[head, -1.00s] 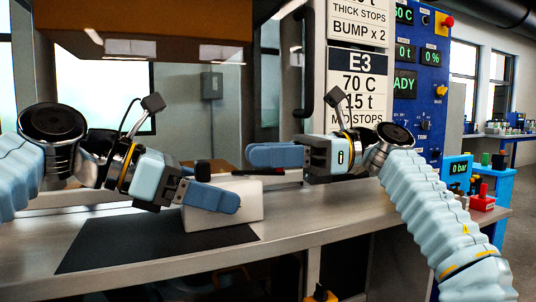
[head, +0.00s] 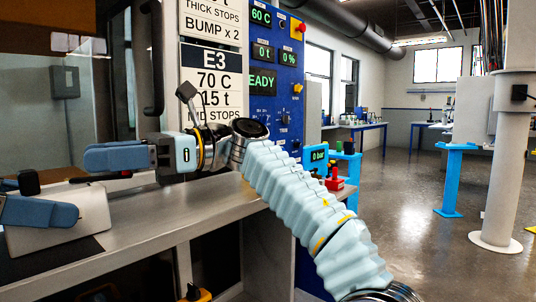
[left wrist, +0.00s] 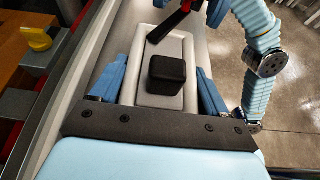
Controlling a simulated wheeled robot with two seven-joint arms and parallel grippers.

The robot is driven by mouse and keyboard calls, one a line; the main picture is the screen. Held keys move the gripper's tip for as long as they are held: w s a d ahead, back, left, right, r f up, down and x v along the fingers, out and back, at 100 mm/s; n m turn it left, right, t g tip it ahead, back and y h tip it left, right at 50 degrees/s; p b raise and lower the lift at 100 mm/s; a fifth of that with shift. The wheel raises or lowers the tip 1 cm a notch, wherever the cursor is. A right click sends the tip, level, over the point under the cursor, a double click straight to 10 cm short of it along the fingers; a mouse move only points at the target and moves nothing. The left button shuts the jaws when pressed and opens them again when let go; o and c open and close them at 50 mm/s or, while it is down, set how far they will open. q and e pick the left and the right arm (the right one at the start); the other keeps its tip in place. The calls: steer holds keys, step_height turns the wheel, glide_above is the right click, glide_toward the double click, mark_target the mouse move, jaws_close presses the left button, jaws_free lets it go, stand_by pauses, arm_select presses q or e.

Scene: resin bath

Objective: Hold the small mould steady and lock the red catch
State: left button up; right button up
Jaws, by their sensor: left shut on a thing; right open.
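The small mould (head: 92,212) is a pale block at the lower left of the head view. My left gripper (head: 62,208) is shut on it, with a blue finger across its near side. In the left wrist view the mould (left wrist: 141,85) lies between both blue fingers, with a black knob (left wrist: 168,74) on top. The catch, a dark bar with a red part (left wrist: 184,12), lies at the mould's far end; its red part (head: 125,174) shows small in the head view. My right gripper (head: 95,158) is open and empty above the catch, apart from it.
A dark mat (head: 50,262) lies on the metal bench (head: 160,215) under the mould. A blue control panel (head: 268,90) stands behind my right arm. A light blue stand with a gauge (head: 319,155) and a red block is right of the bench. Open floor lies further right.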

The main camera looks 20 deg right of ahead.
steer(key=m+t, duration=0.1)
steer(key=t, duration=0.2)
steer(key=s+m+t+y, duration=0.1)
steer(key=m+t, duration=0.1)
steer(key=shift+s+a+m+t, duration=0.1)
steer(key=shift+a+m+t, duration=0.1)
steer(key=shift+m+t, duration=0.15)
steer(key=m+t, duration=0.1)
steer(key=t, duration=0.1)
steer(key=m+t, duration=0.2)
steer(key=a+m+t+h, duration=0.1)
steer(key=t, duration=0.2)
steer(key=shift+s+f, duration=0.1)
steer(key=shift+s, duration=0.3)
steer(key=v, duration=1.2)
steer(key=w+d+f+m+t+h, duration=0.1)
steer(key=w+d+m+t, duration=0.4)
steer(key=d, duration=0.5)
steer(key=w+d+f+m+t+h, duration=0.1)
steer(key=w+d+m+t, duration=0.4)
steer(key=w+d+m, duration=0.3)
steer(key=w+d, duration=0.2)
steer(key=shift+w+d, duration=0.25)
steer(key=shift+d, duration=0.05)
steer(key=shift+o, duration=0.2)
steer(key=shift+f, duration=0.15)
